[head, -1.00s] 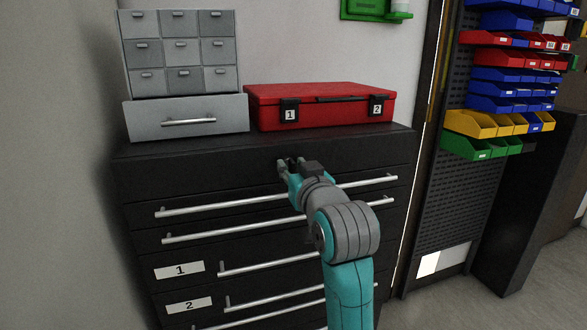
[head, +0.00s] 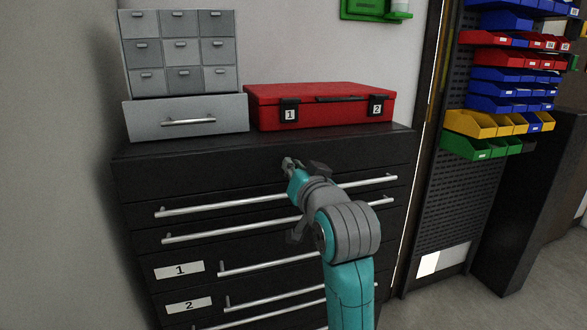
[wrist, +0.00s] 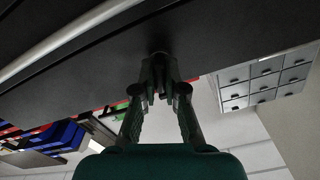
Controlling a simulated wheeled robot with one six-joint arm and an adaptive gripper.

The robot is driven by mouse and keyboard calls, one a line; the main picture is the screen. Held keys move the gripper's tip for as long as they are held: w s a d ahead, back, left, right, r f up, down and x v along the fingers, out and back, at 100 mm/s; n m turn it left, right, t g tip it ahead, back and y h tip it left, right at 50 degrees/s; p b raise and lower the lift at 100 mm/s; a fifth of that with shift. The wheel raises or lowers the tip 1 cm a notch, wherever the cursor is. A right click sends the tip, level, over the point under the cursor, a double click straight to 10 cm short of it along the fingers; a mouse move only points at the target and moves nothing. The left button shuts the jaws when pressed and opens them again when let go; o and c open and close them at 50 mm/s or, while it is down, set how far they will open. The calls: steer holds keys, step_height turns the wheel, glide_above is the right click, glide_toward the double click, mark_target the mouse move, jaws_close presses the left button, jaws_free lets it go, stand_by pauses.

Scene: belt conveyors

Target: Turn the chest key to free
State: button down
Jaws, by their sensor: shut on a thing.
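The black tool chest (head: 200,180) stands against the wall, with a plain panel along its top edge. My gripper (head: 289,163) is at this panel, below the red case. In the wrist view, my gripper (wrist: 160,75) has its fingertips close together against the dark chest front. It is shut on a small dark thing there, which fits the chest key. The key is almost wholly hidden by the fingers, so its angle cannot be read.
A red case (head: 330,105) with latches labelled 1 and 2 and a grey drawer cabinet (head: 182,60) stand on the chest. Long drawer handles (head: 225,206) stick out below my gripper. Coloured bins (head: 500,122) hang at the right.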

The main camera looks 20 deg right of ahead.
steer(key=m, duration=0.7)
steer(key=shift+d+f, duration=0.1)
steer(key=m, duration=0.6)
steer(key=shift+f+m, duration=0.1)
steer(key=shift+m, duration=0.2)
stand_by(0.3)
steer(key=c, duration=1.2)
jaws_free()
steer(key=shift+c, duration=0.2)
steer(key=s, duration=0.7)
steer(key=shift+s, duration=0.25)
